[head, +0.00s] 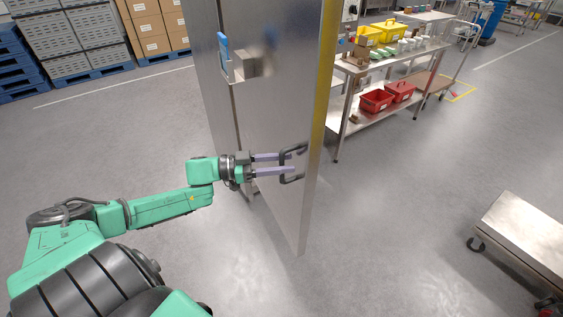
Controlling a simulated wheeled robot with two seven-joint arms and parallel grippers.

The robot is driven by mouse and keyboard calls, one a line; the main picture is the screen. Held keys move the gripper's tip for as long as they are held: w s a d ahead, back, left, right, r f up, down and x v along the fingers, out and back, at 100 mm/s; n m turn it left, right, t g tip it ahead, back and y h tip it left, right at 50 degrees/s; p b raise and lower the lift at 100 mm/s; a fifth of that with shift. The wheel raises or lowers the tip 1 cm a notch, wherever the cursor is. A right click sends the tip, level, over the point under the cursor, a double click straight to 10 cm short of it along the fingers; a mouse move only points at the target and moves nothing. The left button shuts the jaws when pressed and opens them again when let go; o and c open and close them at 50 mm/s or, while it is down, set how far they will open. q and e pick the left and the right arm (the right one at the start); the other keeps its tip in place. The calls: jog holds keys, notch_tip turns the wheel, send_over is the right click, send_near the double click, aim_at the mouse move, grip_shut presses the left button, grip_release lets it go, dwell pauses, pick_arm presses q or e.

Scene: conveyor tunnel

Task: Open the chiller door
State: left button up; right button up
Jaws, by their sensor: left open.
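A tall stainless steel door (268,112) with a yellow strip along its right edge stands upright in the middle of the head view. A dark bracket-shaped handle (301,148) sits low on its face, near that edge. My left gripper (292,162) is open, its two pale purple fingers level and pointing right at the handle. The fingertips overlap the handle in the picture; I cannot tell whether they touch it. The fingers hide part of the handle. How far the door stands open is not clear. My right gripper is not in view.
A blue-handled latch (224,52) is higher on the steel. A steel table (352,66) with red and yellow bins stands behind to the right. A low steel cart (525,228) is at the right edge. Grey crates (95,28) are at the back left.

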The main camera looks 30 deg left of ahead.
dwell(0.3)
pick_arm(q)
jog(key=p+v, duration=0.1)
jog(key=v, duration=1.3)
jog(key=shift+a+p, duration=0.2)
jog(key=shift+p, duration=0.2)
jog(key=shift+s, duration=0.15)
